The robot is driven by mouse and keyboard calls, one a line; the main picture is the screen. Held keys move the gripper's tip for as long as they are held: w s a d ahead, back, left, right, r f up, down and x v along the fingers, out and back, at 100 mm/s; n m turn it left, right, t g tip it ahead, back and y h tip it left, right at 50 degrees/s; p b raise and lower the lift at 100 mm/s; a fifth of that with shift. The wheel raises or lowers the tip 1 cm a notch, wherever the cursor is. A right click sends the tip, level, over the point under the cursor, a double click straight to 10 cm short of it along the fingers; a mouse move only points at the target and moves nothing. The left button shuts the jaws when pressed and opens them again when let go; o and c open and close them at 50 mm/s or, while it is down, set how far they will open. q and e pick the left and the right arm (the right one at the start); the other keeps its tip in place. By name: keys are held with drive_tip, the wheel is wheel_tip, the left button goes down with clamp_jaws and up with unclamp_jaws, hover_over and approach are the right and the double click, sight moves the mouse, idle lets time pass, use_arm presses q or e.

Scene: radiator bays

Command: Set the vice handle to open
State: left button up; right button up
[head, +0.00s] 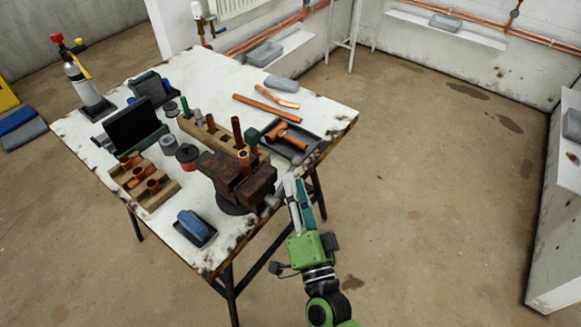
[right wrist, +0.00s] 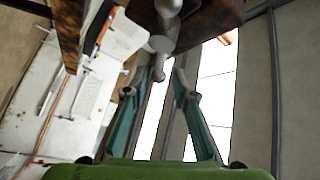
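The rusty brown vice (head: 236,180) is mounted at the near right edge of the white workbench. Its grey handle (head: 270,205) shows on the side facing my right gripper. In the right wrist view the handle (right wrist: 160,44) is a light grey bar with rounded ends, its lower end between the fingertips. My right gripper (head: 294,180) is just right of the vice, green with teal fingers. In the right wrist view the gripper (right wrist: 162,76) is open, with a clear gap between its fingers. I cannot tell whether either finger touches the handle. My left gripper is not in view.
The workbench (head: 215,70) carries copper pipes on wooden blocks (head: 152,187), a dark tray (head: 292,138) with copper fittings, a blue sponge-like block (head: 194,226) and a torch bottle (head: 82,82). The floor (head: 430,180) to the right is free.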

sight(291, 169)
drive_tip(key=shift+x, duration=2.25)
drive_tip(key=shift+c, duration=0.4)
clamp_jaws()
